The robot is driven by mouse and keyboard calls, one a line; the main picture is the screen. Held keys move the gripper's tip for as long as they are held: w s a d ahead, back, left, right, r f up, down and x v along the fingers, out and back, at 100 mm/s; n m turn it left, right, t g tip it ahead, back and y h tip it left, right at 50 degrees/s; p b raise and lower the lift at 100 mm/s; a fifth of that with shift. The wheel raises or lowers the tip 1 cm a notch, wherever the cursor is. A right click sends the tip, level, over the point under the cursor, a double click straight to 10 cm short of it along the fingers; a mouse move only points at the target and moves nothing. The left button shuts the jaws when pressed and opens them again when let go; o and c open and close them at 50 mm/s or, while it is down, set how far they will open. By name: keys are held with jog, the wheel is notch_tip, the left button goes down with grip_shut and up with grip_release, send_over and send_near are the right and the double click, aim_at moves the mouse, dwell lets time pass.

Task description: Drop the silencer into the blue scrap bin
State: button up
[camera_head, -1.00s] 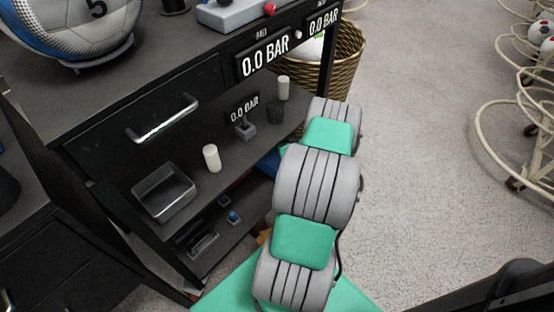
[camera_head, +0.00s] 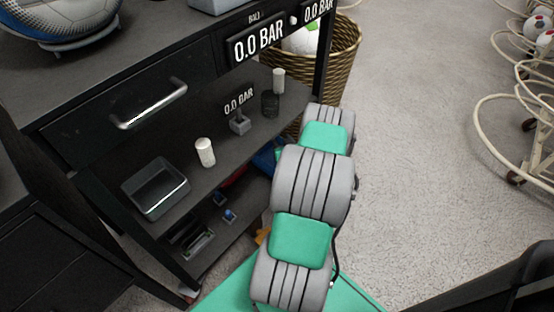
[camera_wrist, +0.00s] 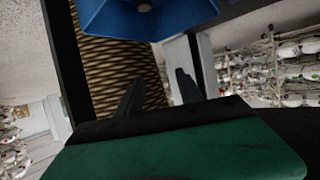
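My gripper shows in the wrist view, its two dark fingers (camera_wrist: 158,90) apart with nothing visible between them. In the head view it is hidden beyond my arm. The blue bin (camera_wrist: 165,22) hangs in at the top of the wrist view, just past the fingertips, with a small grey piece at its upper edge. A bit of blue also shows behind my arm in the head view (camera_head: 264,160). I cannot tell which thing is the silencer; white ribbed cylinders stand on the shelf, one at the middle (camera_head: 205,152) and one at the back (camera_head: 279,81).
A dark mesh cup (camera_head: 270,103) and a small grey fitting (camera_head: 240,123) stand on the shelf. An empty metal tray (camera_head: 156,188) sits at its front left. A wicker basket (camera_head: 345,65) with balls stands behind the bench. Open floor (camera_head: 420,150) lies to the right.

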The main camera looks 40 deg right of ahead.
jog(key=p+v, duration=0.2)
jog(key=v, duration=0.5)
jog(key=shift+s+r, duration=0.15)
jog(key=shift+s, duration=0.2)
jog(key=shift+a, duration=0.15)
